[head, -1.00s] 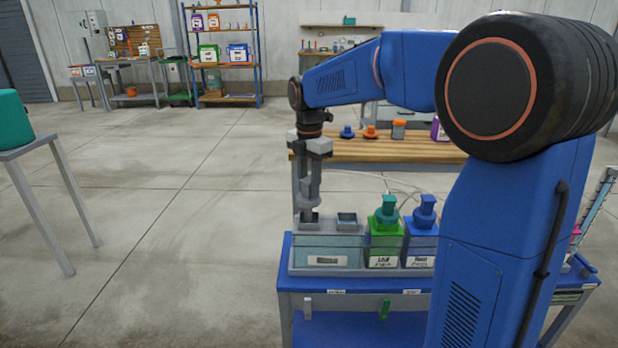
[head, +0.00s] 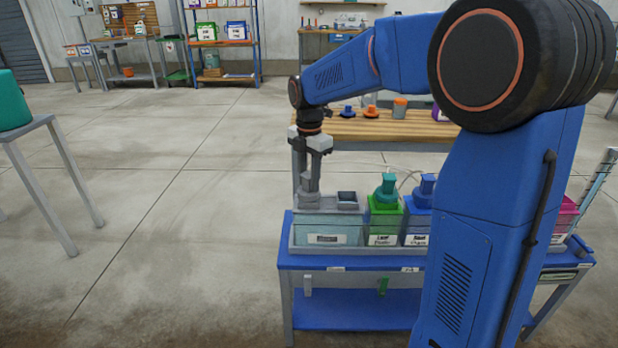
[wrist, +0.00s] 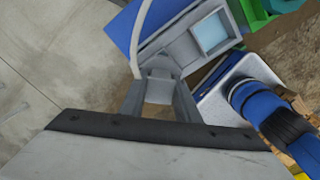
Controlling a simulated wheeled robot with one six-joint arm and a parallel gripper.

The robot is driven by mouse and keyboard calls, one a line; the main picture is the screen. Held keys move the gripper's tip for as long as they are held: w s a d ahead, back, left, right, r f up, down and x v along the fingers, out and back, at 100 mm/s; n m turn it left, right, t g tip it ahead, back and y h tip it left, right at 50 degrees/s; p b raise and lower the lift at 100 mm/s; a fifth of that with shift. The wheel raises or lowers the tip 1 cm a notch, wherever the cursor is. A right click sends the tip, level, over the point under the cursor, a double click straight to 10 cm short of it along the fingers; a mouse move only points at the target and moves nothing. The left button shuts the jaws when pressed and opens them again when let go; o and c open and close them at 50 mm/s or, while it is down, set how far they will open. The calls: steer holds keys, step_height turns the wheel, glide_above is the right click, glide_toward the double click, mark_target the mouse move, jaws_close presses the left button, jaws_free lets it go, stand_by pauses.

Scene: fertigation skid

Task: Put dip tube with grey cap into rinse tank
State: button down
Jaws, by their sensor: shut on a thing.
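The rinse tank (head: 328,236) is a pale translucent box with a grey top and a label, at the left end of the blue skid. Its top has a square opening (head: 346,197) on the right, which also shows in the wrist view (wrist: 211,33). My gripper (head: 311,180) is above the tank's left top part, pointing down. It is shut on the grey cap of the dip tube (head: 309,200). The cap (wrist: 160,70) is down at the tank top; the tube below is hidden. I cannot tell whether the cap is fully seated.
A green container (head: 383,224) and a blue container (head: 417,226) with matching caps stand just right of the tank. A pale hose (wrist: 147,32) curves past the gripper. A wooden bench (head: 375,128) stands behind. Open floor lies to the left.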

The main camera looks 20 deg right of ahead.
steer(key=c, duration=1.3)
jaws_free()
steer(key=shift+o, duration=0.2)
step_height(320, 180, up, 18)
steer(key=shift+f, duration=0.25)
